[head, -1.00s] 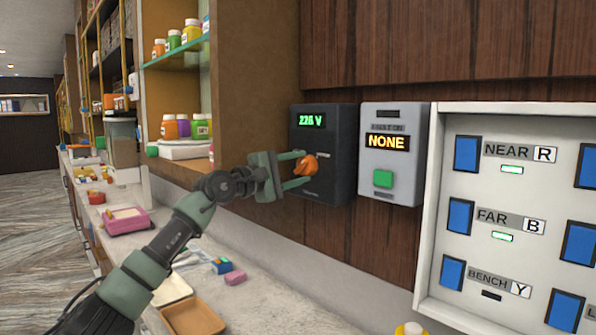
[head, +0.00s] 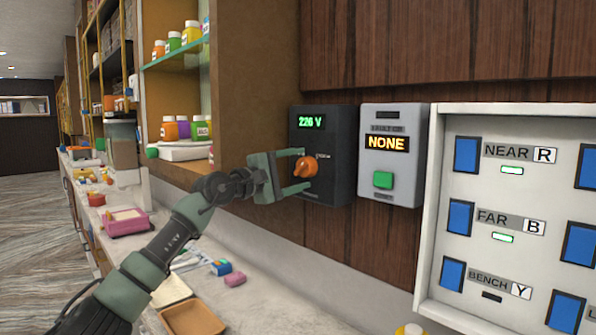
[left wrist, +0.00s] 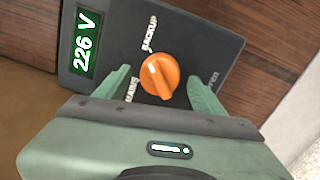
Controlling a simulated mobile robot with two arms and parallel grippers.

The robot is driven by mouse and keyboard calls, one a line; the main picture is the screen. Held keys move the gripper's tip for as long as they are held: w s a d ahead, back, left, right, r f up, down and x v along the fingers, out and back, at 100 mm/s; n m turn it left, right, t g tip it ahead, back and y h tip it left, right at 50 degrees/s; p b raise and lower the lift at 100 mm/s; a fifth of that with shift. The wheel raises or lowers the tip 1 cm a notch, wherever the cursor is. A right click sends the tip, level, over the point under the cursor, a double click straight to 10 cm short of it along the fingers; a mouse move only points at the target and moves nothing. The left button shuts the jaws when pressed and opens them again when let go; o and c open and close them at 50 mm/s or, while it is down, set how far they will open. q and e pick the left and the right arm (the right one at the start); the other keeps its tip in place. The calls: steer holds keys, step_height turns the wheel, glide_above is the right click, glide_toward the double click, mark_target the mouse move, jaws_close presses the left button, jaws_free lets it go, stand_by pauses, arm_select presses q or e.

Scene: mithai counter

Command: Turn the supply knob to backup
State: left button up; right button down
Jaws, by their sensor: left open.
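The orange supply knob (head: 305,167) is on the dark wall panel (head: 338,180), under a green "226 V" readout. In the left wrist view the knob (left wrist: 159,76) has a raised grip with a white mark at its upper-left end. The mark points between the label at the top, which looks like "BACKUP", and the one at lower left, which looks like "MAINS". A third label at the right is partly covered. My left gripper (head: 304,169) is open around the knob, one finger on each side, with gaps visible in the wrist view. My right gripper is not in view.
A grey box (head: 403,192) with a "NONE" display and a green button is right of the panel. A white switch board (head: 431,250) with blue switches is further right. A shelf with jars (head: 181,128) is left. The counter below holds trays and small boxes.

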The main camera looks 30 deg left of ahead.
arm_select(q)
steer(key=b+v, duration=0.2)
steer(key=v, duration=0.5)
steer(key=shift+s+b, duration=0.3)
steer(key=shift+b, duration=0.1)
steer(key=shift+a, duration=0.1)
